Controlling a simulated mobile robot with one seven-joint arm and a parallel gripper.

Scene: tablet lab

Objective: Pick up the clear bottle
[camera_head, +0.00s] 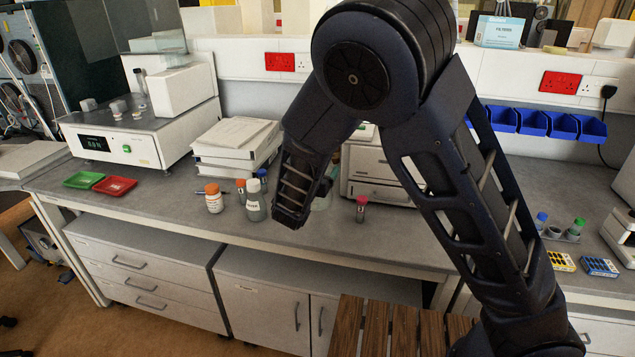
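A translucent grey bottle (256,203) with a white cap and a pale label stands upright on the grey bench (150,197). It looks like the clear bottle. My arm comes down from the upper middle, and its end with my gripper (289,219) is just right of this bottle. No fingers show clearly, so its opening is not visible. A pale, see-through vessel (322,200) is partly hidden behind my arm; I cannot tell whether it is a bottle.
A white bottle with orange cap (214,199), an orange-capped vial (241,190) and a blue-capped vial (263,180) stand close by. A pink-capped vial (361,208) is to the right. Stacked white boxes (236,146) and a white machine (376,178) stand behind.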

